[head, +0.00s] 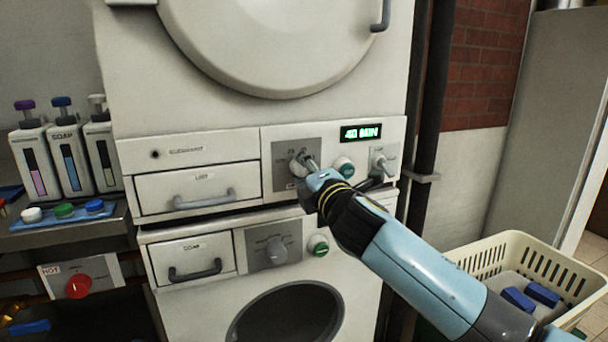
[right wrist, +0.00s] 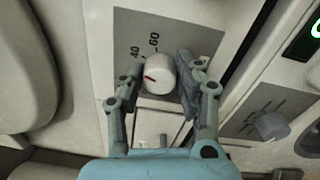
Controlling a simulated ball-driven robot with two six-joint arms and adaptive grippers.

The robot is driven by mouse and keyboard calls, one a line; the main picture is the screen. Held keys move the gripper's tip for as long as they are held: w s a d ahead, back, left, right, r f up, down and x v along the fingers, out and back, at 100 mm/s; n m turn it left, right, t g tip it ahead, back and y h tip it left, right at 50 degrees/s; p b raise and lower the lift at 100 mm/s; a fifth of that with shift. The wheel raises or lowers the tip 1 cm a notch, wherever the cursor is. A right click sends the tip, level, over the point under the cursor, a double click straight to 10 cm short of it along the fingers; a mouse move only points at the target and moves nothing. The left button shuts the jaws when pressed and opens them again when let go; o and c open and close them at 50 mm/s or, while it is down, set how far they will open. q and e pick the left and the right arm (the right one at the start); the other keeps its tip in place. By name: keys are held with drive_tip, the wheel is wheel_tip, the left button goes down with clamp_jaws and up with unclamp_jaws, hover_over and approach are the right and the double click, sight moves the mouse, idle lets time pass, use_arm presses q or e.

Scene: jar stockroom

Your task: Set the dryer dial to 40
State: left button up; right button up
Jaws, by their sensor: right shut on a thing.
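The dryer dial (head: 297,167) is a white knob on a grey plate of the upper machine's control panel. In the right wrist view the dial (right wrist: 160,77) has a red pointer mark towards its left side, on the side of the printed 40; 60 is printed above the dial. My right gripper (head: 308,163) is shut on the dial, with one finger on each side of it. The green display (head: 361,132) on the panel reads 40 MIN. My left gripper is not in view.
A green-faced button (head: 344,167) and a small lever switch (head: 380,163) sit right of the dial. The lint drawer (head: 199,190) is shut at its left. A washer with its own dial (head: 277,250) stands below. A cream basket (head: 520,258) stands at the right.

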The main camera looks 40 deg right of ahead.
drive_tip(key=shift+f+m, duration=0.15)
drive_tip(key=shift+m, duration=0.25)
drive_tip(key=o, duration=1.1)
drive_tip(key=shift+o, duration=0.2)
drive_tip(key=shift+s, duration=0.1)
drive_tip(key=v, duration=1.1)
drive_tip(key=shift+s+a, duration=0.15)
drive_tip(key=shift+s, duration=0.25)
